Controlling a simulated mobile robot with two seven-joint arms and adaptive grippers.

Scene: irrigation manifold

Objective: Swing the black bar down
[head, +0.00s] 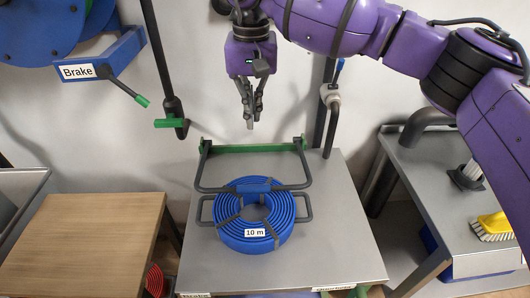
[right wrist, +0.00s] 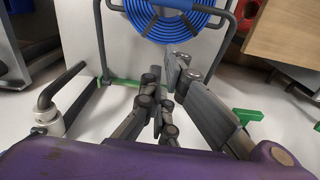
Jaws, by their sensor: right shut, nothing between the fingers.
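The black U-shaped bar (head: 203,172) is hinged at its back ends on a green crossbar (head: 250,148) at the rear of the grey table. It reaches forward, and its blue middle part (head: 256,187) crosses the rear of the blue hose coil (head: 284,222), labelled "10 m". I cannot tell whether it touches the coil. My right gripper (head: 250,122) is shut and empty, pointing down above and behind the green crossbar, apart from the bar. The right wrist view shows its fingers (right wrist: 172,85), with the bar (right wrist: 101,40) and coil (right wrist: 155,24) beyond. My left gripper is not in view.
The grey table top (head: 343,255) is mostly clear around the coil. A black post (head: 165,65) with a green foot hangs at left near the brake lever (head: 125,87). A post with a white fitting (head: 330,94) stands right. A wooden table (head: 85,240) is left, a yellow brush (head: 493,226) right.

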